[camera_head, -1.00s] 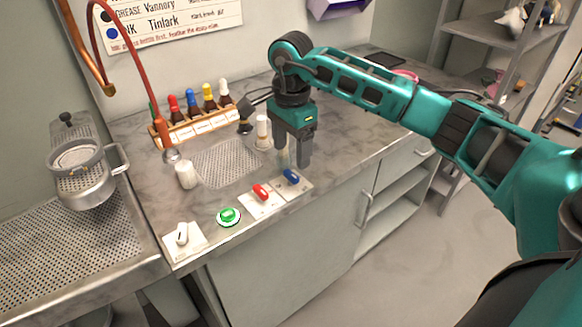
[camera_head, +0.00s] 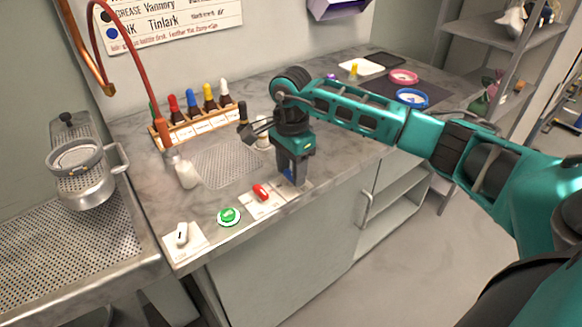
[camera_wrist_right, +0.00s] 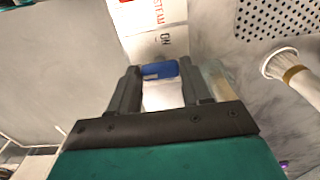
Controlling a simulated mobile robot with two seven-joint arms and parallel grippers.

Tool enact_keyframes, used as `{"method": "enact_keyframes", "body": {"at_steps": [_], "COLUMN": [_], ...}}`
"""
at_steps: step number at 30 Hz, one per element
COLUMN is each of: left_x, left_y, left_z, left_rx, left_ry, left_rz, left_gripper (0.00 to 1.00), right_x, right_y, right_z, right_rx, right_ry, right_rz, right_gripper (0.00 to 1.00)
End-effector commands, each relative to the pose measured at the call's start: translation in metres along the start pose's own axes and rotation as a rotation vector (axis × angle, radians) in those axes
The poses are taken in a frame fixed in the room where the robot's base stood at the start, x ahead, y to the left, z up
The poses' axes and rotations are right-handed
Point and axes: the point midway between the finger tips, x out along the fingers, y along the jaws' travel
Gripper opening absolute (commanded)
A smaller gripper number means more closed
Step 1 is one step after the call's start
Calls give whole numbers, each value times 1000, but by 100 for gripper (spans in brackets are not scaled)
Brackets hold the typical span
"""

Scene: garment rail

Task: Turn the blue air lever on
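The blue air lever (camera_head: 290,176) sits on a pale plate at the right end of the row of controls at the counter's front edge. My right gripper (camera_head: 291,180) is down over it, and its fingers hide part of it. In the right wrist view the blue lever (camera_wrist_right: 160,71) lies between the two fingertips (camera_wrist_right: 160,78), with one finger on either side. The fingers are apart; whether they touch the lever is hard to tell. The letters "ON" show on the plate (camera_wrist_right: 160,45) beyond the lever. My left gripper is not in view.
A rack of colored bottles (camera_head: 200,126) and a perforated drain plate (camera_head: 226,163) lie behind. A white container (camera_head: 184,170) stands tilted.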

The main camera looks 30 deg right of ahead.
Motion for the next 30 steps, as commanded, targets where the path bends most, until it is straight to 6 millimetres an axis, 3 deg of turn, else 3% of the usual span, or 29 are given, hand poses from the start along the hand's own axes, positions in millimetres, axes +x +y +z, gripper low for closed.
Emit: {"method": "enact_keyframes", "body": {"at_steps": [9,20,30], "left_x": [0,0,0], "left_y": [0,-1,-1], "left_z": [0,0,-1], "left_rx": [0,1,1], "left_ry": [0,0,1], "left_rz": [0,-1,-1], "left_gripper": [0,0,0], "right_x": [0,0,-1], "right_y": [0,0,0], "right_z": [0,0,0], "right_rx": [0,59,308], "right_ry": [0,1,0], "right_rz": [0,1,0], "right_gripper": [17,16,16]}}
